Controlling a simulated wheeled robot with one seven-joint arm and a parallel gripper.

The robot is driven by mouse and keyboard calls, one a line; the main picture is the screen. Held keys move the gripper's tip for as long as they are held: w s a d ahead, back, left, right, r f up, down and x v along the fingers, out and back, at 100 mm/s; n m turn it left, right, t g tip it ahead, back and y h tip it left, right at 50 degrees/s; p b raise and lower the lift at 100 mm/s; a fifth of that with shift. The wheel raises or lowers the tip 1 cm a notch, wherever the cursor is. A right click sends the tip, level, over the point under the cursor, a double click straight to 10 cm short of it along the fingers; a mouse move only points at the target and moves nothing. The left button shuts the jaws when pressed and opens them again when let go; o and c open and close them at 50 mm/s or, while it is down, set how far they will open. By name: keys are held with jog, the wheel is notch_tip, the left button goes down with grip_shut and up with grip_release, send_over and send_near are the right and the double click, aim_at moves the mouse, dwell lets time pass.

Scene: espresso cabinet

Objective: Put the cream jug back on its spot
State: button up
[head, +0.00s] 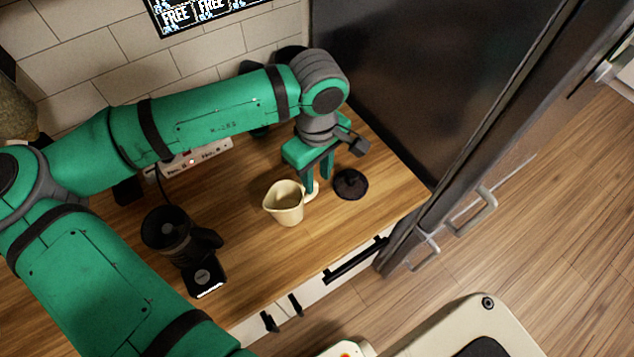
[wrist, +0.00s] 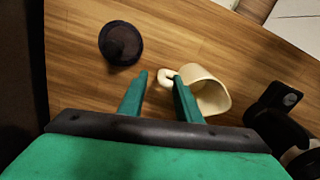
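The cream jug (head: 285,204) stands upright on the wooden counter, its handle toward my gripper. In the wrist view the jug (wrist: 207,92) lies right of centre. My gripper (head: 318,181) is low over the counter, pointing down beside the handle. In the wrist view its two fingers (wrist: 158,84) are spread apart, with the handle (wrist: 166,75) showing near the gap and partly behind the right finger. I cannot tell whether a finger touches it. A marked spot for the jug is not clearly identifiable.
A dark round object (head: 351,184) lies on the counter right of my gripper. A black grinder-like device (head: 172,232) stands left of the jug. A dark tall cabinet (head: 420,70) bounds the counter's right side. Bare counter (head: 270,265) lies in front of the jug.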

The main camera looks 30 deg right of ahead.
notch_tip(320, 180, up, 8)
jog(key=shift+f, duration=0.15)
dwell(0.6)
